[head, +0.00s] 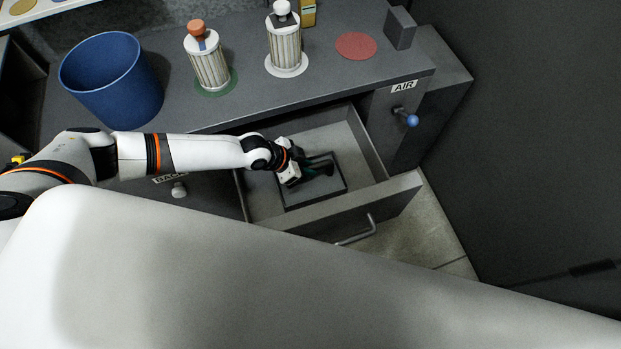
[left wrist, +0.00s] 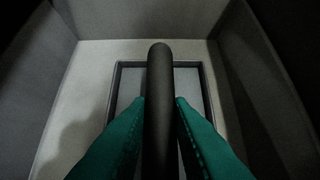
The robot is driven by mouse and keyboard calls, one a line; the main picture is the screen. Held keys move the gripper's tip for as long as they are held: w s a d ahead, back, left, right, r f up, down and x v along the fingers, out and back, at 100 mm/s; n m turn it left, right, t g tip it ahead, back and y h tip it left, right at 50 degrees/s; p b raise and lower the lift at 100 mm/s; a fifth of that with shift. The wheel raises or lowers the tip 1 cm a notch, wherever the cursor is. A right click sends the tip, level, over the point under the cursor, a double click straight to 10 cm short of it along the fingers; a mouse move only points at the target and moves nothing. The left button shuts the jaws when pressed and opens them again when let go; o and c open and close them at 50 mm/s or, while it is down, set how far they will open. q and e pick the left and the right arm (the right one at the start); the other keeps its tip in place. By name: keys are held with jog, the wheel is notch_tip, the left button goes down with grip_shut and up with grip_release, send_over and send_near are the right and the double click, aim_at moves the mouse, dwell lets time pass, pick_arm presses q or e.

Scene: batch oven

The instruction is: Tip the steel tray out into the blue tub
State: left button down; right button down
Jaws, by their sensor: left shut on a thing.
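The blue tub (head: 112,82) stands upright on the dark counter at the upper left of the head view. A shallow dark-rimmed tray (head: 298,206) lies flat in the open drawer; its rim and grey floor also show in the left wrist view (left wrist: 128,86). My left gripper (head: 322,167) reaches down into the drawer over the tray. Its green fingers (left wrist: 160,125) are shut on a black bar-like handle (left wrist: 159,75) that runs above the tray. I see no loose contents on the visible part of the tray floor. My right gripper is not in view.
The open drawer (head: 372,212) has walls close around the tray. Two ribbed canisters, one orange-topped (head: 208,62) and one white-topped (head: 284,45), stand on the counter right of the tub. A blue-knobbed AIR lever (head: 411,119) sticks out right of the drawer.

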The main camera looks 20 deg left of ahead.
pick_arm(q)
jog(key=shift+r, duration=0.15)
jog(key=shift+r+p, duration=2.1)
jog(key=shift+r, duration=0.35)
